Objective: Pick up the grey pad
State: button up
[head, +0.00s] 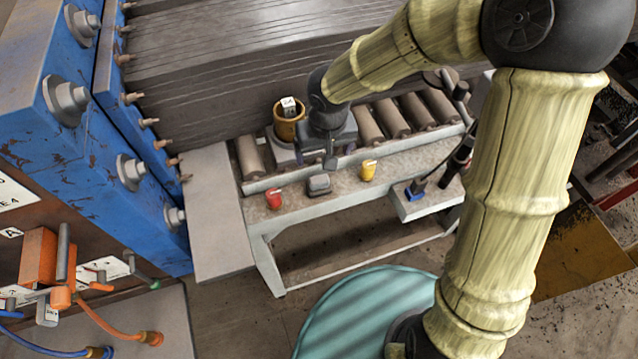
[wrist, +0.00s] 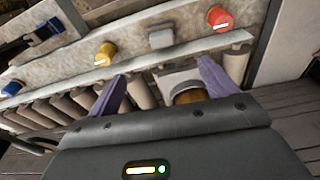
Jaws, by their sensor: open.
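The grey pad (head: 318,184) is a small rounded block on the front ledge of the roller bench, between a red and a yellow piece. It also shows in the wrist view (wrist: 161,38), beyond the fingertips. My gripper (head: 330,161) is above the bench, just behind the pad in the head view. The pad appears apart from the fingers. Its height below them is hard to tell.
The red piece (head: 273,198) and yellow piece (head: 368,170) flank the pad. A brown cup (head: 287,126) with a white tag stands behind, left of my gripper. A blue piece (head: 417,186) lies right. Rollers (head: 390,118) line the bench. A blue machine (head: 135,150) stands left.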

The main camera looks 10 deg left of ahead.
aim_at(319, 179)
jog(key=f, duration=0.3)
jog(key=w+f, duration=0.1)
jog(key=f, duration=0.6)
jog(key=shift+w+a+f, duration=0.2)
jog(key=shift+a+f, duration=0.2)
jog(key=shift+a+f, duration=0.1)
jog(key=shift+f, duration=0.4)
jog(key=f, duration=0.4)
jog(key=shift+w+a, duration=0.2)
jog(key=shift+a, duration=0.05)
jog(key=c, duration=1.1)
